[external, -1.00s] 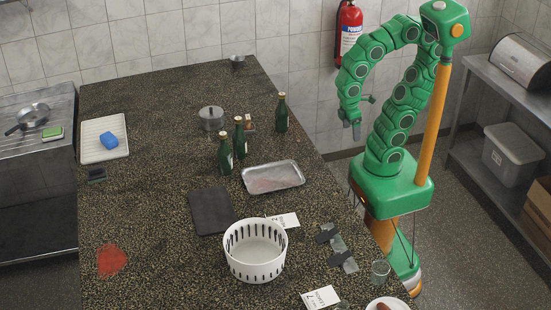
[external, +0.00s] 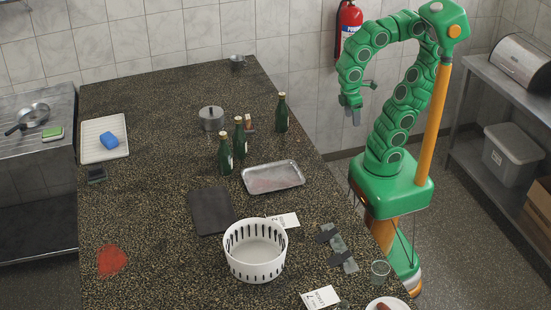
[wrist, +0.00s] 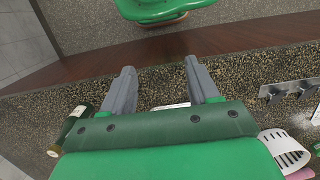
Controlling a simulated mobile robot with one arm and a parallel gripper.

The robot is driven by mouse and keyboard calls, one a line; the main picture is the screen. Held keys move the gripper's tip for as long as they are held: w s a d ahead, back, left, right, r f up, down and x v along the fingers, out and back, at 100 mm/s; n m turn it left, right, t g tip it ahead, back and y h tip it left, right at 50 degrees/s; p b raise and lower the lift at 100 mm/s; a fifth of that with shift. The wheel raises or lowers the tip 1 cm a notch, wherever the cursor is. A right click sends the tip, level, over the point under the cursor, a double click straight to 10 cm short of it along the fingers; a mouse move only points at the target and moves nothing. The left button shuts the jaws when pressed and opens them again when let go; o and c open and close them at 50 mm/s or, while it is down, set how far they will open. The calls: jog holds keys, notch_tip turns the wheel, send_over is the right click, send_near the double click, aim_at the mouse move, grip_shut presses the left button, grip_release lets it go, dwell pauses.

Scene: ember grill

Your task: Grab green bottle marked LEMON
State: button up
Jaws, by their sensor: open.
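Three green bottles stand upright on the dark speckled counter: one near the right edge (external: 281,114), one in the middle (external: 239,140), and one in front (external: 225,155). Their labels are too small to read, so I cannot tell which is marked LEMON. My gripper (external: 352,117) hangs in the air off the counter's right side, to the right of the bottles. In the wrist view my gripper (wrist: 160,75) is open, its grey fingers apart with nothing between them.
A metal tray (external: 273,189) lies in front of the bottles. A white basket (external: 255,268) and a dark mat (external: 210,222) are nearer.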

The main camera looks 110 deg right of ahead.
jog(key=w+r+m+t+y, duration=0.15)
jog(key=w+m+y, duration=0.35)
jog(key=w, duration=0.6)
jog(key=w+m+t+y, duration=0.3)
jog(key=w+m, duration=0.5)
jog(key=w, duration=0.4)
jog(key=w+d+f+m+t+y, duration=0.1)
jog(key=w+d+m+t, duration=0.45)
jog(key=d, duration=0.55)
jog(key=w+d+f+m+t, duration=0.1)
jog(key=w+d+m+t, duration=0.1)
jog(key=w+d+m, duration=0.8)
send_near(237, 126)
jog(key=w+a, duration=0.2)
jog(key=shift+n, duration=0.45)
jog(key=shift+d+f+x, duration=0.1)
jog(key=shift+f+x, duration=0.05)
jog(key=shift+x, duration=1.15)
jog(key=shift+d+f+x, duration=0.1)
jog(key=shift+f+x, duration=0.05)
jog(key=shift+x, duration=1.15)
jog(key=shift+f+x, duration=0.15)
jog(key=shift+x, duration=1.15)
jog(key=shift+s, duration=0.1)
grip_shut()
